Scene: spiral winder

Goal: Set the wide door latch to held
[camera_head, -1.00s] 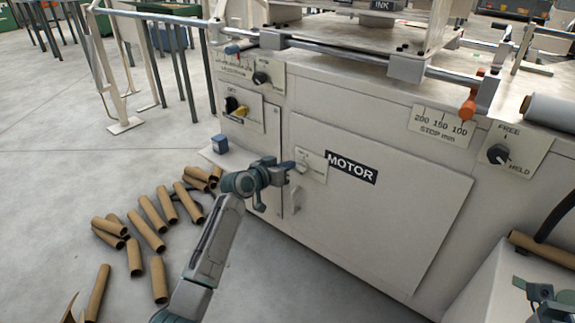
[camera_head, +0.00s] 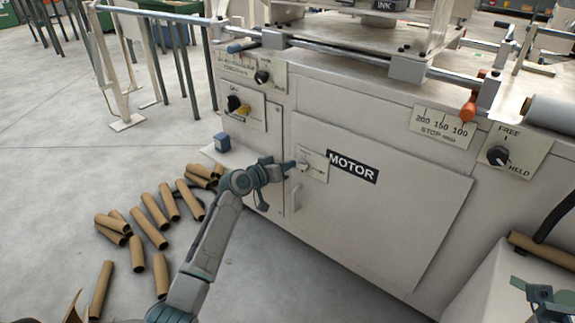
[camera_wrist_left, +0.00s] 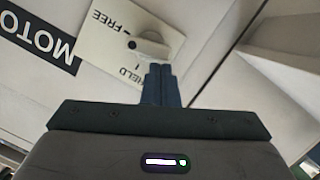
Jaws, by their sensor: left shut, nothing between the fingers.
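The wide door (camera_head: 390,215) carries the MOTOR label and is closed on the machine front. Its latch is a small round light knob (camera_head: 303,165) on a pale plate (camera_head: 316,168) left of the label. In the left wrist view the knob (camera_wrist_left: 152,46) sits on the plate (camera_wrist_left: 105,38), marked FREE and a partly hidden HELD. My right gripper (camera_head: 540,292) shows only partly at the lower right.
A second FREE/HELD plate with a black knob (camera_head: 498,155) is at the right. A door handle (camera_head: 296,197) hangs below the latch. Cardboard tubes (camera_head: 150,230) lie on the floor.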

